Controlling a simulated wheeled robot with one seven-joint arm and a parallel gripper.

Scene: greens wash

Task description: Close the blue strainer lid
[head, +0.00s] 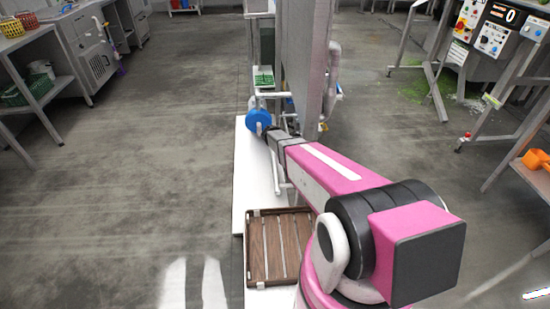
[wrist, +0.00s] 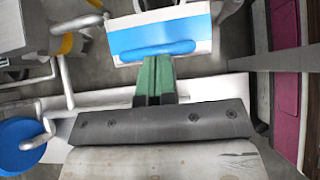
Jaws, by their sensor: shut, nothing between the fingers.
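A round blue disc (head: 258,121) with a white handle stands at the far part of the white bench in the head view. A blue disc with a white lever (wrist: 18,146) also shows at the left edge of the wrist view. A white panel with a blue face and a raised blue bar (wrist: 158,47) is straight ahead of my fingers in the wrist view. I cannot tell which blue part is the strainer lid. My gripper (wrist: 156,80) has its green fingertips together, just below the blue bar; contact is unclear. In the head view my arm partly hides the gripper.
A tall grey panel (head: 305,60) rises beside my arm. A slatted wooden tray (head: 252,250) lies on the near bench. White pipes (wrist: 62,80) run left of my fingers in the wrist view. Open floor (head: 150,150) lies left of the white bench (head: 250,190).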

